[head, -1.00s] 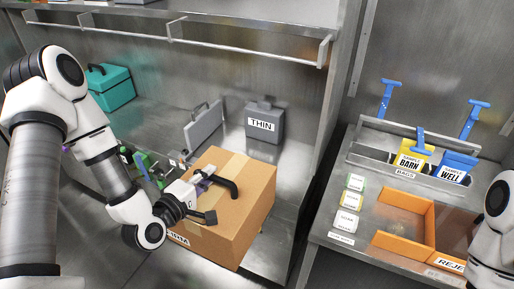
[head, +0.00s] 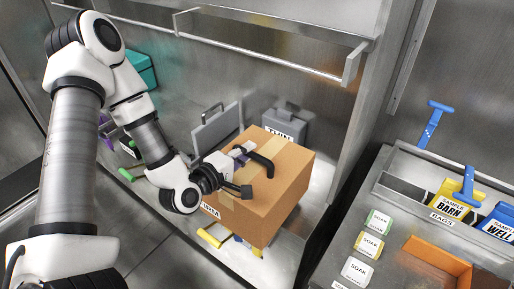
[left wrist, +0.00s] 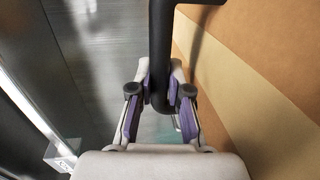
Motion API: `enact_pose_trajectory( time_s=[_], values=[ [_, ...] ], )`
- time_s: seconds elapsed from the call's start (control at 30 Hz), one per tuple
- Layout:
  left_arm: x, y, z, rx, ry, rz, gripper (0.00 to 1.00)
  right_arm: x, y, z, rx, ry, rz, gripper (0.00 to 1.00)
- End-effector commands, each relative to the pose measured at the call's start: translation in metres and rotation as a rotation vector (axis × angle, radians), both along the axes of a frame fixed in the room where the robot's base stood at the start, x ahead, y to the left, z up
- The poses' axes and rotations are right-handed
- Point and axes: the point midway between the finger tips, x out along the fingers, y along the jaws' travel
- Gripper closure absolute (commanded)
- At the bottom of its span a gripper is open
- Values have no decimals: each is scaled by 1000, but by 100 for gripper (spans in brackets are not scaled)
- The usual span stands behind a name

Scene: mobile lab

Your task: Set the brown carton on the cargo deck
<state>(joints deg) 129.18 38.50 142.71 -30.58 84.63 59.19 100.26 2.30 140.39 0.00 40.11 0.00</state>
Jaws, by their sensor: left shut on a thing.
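The brown carton (head: 268,207) has a tan tape strip, a white label low on its front left and black bar handles. My left gripper (head: 243,168) is at the carton's left side. In the left wrist view its purple-padded fingers (left wrist: 160,105) are shut around a black handle bar (left wrist: 161,45), with the carton wall (left wrist: 270,75) close on the right. The carton hangs over a metal deck (head: 295,238), with yellow and blue items showing below its lower edge. Its underside is hidden, so I cannot tell the height of the gap. My right gripper is out of view.
A grey case (head: 285,124) marked THIN stands right behind the carton, a flat grey case (head: 215,130) left of it. A teal box (head: 142,68) is partly behind my arm. A rail (head: 260,48) crosses above.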

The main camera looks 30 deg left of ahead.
Motion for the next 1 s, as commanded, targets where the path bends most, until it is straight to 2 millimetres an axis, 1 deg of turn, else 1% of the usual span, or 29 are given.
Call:
enact_pose_trajectory(
  time_s=[0.03,0.13,0.2,0.23,0.3,0.47,0.53,0.8,0.9,1.0],
  values=[
    [4,3,-6,-2,-10,2,100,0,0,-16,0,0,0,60],
    [10,6,-6,-4,-8,1,100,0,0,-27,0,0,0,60],
    [14,9,-4,-6,-6,0,100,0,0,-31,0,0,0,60],
    [18,11,0,-4,-5,-1,100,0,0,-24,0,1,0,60],
    [26,16,0,-2,-4,-1,100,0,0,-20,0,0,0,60],
    [48,30,-4,-2,-4,-1,100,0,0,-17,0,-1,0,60],
    [60,37,-4,0,-4,0,100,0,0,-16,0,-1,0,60],
    [108,66,-12,-1,-4,-1,100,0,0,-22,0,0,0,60],
    [119,73,-13,-3,-3,-2,100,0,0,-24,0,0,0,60],
    [125,76,-14,-3,-3,-2,100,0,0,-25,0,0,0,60]
  ],
)
